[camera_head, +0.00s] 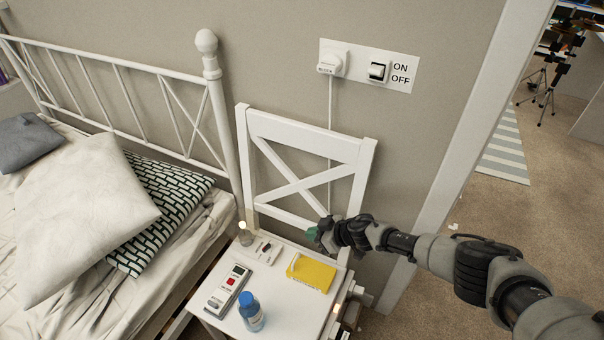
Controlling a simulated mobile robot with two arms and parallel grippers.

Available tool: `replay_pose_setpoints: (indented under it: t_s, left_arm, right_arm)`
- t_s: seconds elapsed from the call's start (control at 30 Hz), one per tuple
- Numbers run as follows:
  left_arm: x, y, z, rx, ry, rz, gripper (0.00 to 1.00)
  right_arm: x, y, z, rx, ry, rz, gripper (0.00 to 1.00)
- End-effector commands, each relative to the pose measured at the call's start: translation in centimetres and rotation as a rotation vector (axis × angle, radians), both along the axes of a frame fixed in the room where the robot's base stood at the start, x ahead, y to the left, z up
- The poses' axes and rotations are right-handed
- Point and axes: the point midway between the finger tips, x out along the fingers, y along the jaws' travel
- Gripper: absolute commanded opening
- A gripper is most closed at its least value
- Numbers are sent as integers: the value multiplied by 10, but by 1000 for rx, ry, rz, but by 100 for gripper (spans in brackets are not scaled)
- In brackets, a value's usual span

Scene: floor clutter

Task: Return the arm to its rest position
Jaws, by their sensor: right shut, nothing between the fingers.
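My right arm reaches in from the lower right. Its gripper (314,234) is shut and empty, above the back right part of a small white table or chair seat (282,312). The gripper is in front of the white X-shaped backrest (306,187). A small green patch shows at its fingertips. My left arm and gripper are not in view.
A bed with pillows (80,210) stands left. A wall switch (377,71) is above. The doorway is right.

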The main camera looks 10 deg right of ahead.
Motion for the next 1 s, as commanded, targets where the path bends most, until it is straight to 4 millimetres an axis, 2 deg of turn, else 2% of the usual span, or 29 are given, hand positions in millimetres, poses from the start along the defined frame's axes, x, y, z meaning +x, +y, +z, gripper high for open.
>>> replay_pose_setpoints:
  t_s: [0.17,0.27,0.37,0.47,0.5,0.57,0.6,0.67,0.7,0.77,0.9,1.0]
  left_arm:
    - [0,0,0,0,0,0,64]
    - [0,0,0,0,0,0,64]
    - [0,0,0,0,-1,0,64]
    - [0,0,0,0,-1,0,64]
    - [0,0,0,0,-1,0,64]
    - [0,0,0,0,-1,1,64]
    - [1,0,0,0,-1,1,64]
    - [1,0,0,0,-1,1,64]
    - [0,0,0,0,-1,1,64]
    - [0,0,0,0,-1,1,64]
    - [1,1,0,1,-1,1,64]
    - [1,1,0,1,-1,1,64]
  right_arm:
    - [-2,1,-3,4,-1,-7,0]
    - [-11,5,-18,25,-11,-49,0]
    - [-31,5,-50,40,-22,-151,0]
    - [-69,-9,-98,8,0,-306,0]
    - [-90,-18,-120,-20,23,-369,0]
    - [-122,-32,-150,-71,66,-448,0]
    - [-144,-41,-168,-108,99,-493,0]
    - [-181,-54,-193,-163,155,-546,0]
    - [-206,-62,-208,-200,196,-578,0]
    - [-246,-74,-229,-256,262,-616,0]
    - [-344,-97,-265,-377,429,-677,0]
    - [-408,-108,-281,-444,541,-699,0]
